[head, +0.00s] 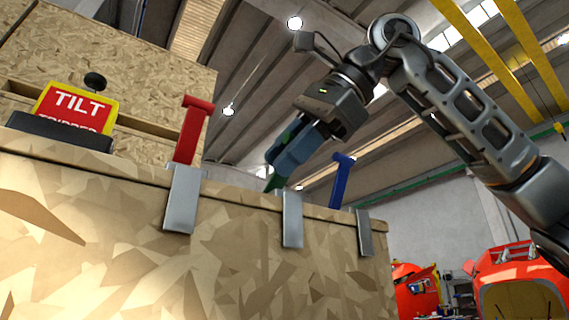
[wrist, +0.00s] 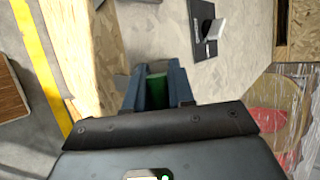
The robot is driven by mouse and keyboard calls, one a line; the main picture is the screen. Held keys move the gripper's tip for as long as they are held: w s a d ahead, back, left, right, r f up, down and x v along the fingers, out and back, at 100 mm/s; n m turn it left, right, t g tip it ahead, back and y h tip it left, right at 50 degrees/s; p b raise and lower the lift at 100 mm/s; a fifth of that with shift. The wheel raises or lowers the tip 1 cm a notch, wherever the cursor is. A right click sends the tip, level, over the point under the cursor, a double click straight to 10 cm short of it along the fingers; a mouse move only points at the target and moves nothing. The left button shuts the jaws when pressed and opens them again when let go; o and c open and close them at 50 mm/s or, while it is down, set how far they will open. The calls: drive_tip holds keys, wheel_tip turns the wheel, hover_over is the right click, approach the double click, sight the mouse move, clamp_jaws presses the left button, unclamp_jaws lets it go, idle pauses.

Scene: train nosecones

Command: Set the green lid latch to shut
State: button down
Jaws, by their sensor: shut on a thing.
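The green lid latch (head: 272,183) stands at the edge of the wooden crate, between a red latch (head: 192,130) and a blue latch (head: 340,180). Only a small part of its lower arm shows in the head view, tilted. My gripper (head: 282,155) reaches down from the upper right and is shut on the green latch. In the wrist view the green latch (wrist: 154,76) shows between the blue-grey fingers of my gripper (wrist: 153,82). Its top is mostly hidden by the fingers.
The red and blue latches stand up close on either side of my gripper. Metal plates (head: 292,220) hang on the crate's front wall (head: 110,250). A tilt sign (head: 78,108) sits at the left on the crate. Orange nosecones (head: 515,285) stand at the back right.

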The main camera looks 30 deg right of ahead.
drive_tip(key=shift+s+f, duration=0.1)
idle(0.4)
drive_tip(key=c, duration=1.1)
unclamp_jaws()
drive_tip(key=shift+o, duration=0.2)
drive_tip(key=v, duration=0.7)
drive_tip(key=shift+s+d+b, duration=0.15)
drive_tip(key=shift+s+b, duration=0.25)
